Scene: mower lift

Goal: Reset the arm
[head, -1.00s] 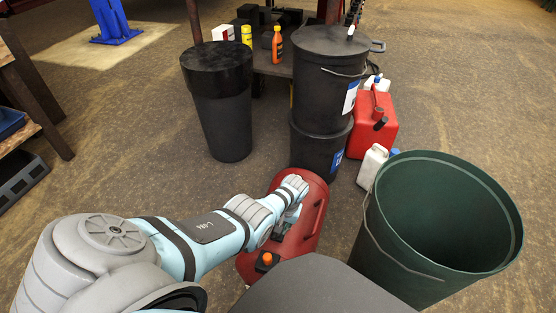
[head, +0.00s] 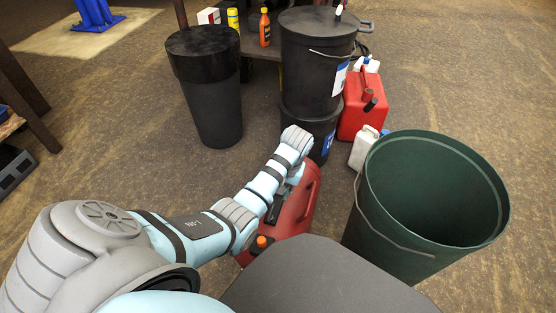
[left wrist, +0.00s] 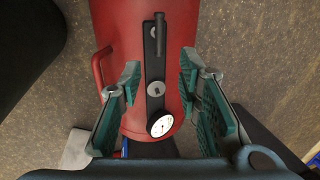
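My left arm reaches forward in the head view. Its gripper (head: 279,203) points down over a red tank (head: 302,208) and partly hides it. In the left wrist view my left gripper (left wrist: 160,78) is open, its two green-padded fingers well apart. Below them in that view is the red tank (left wrist: 122,40), with a side handle, a black panel and a white round gauge (left wrist: 160,124). Nothing is held between the fingers. My right gripper is out of view.
A black bin (head: 207,95) and stacked black buckets (head: 317,65) stand ahead. A red fuel can (head: 360,110), a white jug (head: 362,150) and a large green bin (head: 440,205) are at the right. Floor is clear between the black bin and my arm.

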